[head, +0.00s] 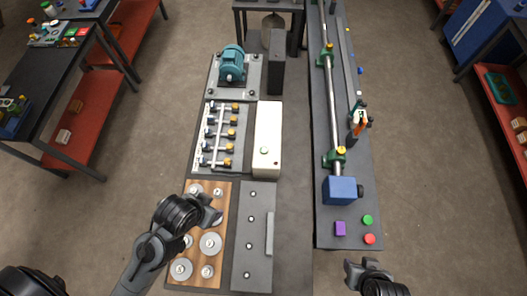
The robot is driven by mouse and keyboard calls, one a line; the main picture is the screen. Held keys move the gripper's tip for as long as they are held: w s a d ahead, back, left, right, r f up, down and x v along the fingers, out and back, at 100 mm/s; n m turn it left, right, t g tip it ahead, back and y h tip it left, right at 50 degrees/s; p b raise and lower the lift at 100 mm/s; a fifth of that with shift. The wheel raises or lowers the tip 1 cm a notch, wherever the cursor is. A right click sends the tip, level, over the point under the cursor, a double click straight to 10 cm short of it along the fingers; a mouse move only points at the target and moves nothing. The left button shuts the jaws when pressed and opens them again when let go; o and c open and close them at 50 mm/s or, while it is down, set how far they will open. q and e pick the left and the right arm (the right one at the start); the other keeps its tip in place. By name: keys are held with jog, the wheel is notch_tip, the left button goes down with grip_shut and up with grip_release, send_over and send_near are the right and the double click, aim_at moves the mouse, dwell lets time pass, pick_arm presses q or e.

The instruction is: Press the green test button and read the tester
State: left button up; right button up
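The green button (368,220) is a round cap near the front right corner of the long dark bench on the right. I cannot tell which thing is the tester, and no readout is legible. My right gripper (361,267) is just off the bench's front edge, in front of the buttons and apart from them. Its fingers look spread and empty. My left gripper (211,211) is over the wooden board with metal discs; its finger gap is unclear.
The right bench carries a blue box (340,191), a long rod (332,100) and orange-handled tools (358,120). The left bench holds a teal motor (232,65), a white box (267,140), a wooden board (222,240) and a grey plate (254,205). A bare strip separates them.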

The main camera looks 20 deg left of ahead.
pick_arm(q)
jog(key=shift+w+r, duration=0.15)
jog(key=shift+w, duration=0.15)
